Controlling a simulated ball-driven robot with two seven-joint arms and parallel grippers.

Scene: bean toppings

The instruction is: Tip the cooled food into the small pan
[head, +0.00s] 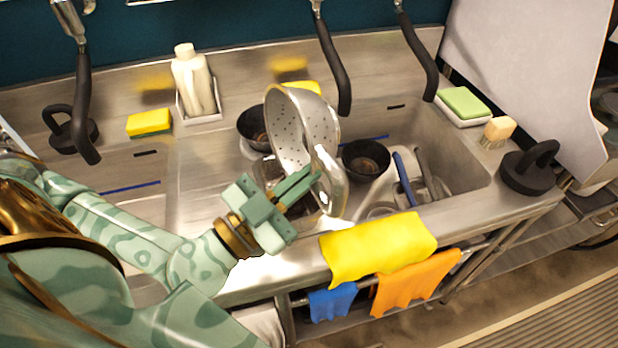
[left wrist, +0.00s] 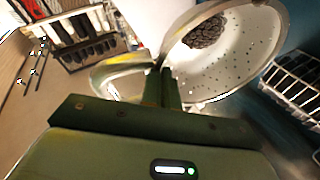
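A perforated metal colander (head: 287,135) is tilted steeply on its side above the sink. A dark brown clump of food (left wrist: 205,32) lies inside it in the left wrist view, where the colander (left wrist: 235,62) also shows. My left gripper (head: 310,183) is shut on the colander's looped handle (head: 332,187); its fingers show in the left wrist view (left wrist: 163,85). Two small dark round pans or bowls stand below: one behind the colander (head: 250,124), partly hidden, and one to its right (head: 366,160). I cannot tell which is the small pan. My right gripper is not in view.
The steel sink rim surrounds the basin. A blue-handled utensil (head: 404,180) leans at the right of the basin. Black hose taps (head: 335,65) hang behind the colander. A yellow cloth (head: 378,247) lies over the front edge, and a white bottle (head: 194,80) stands back left.

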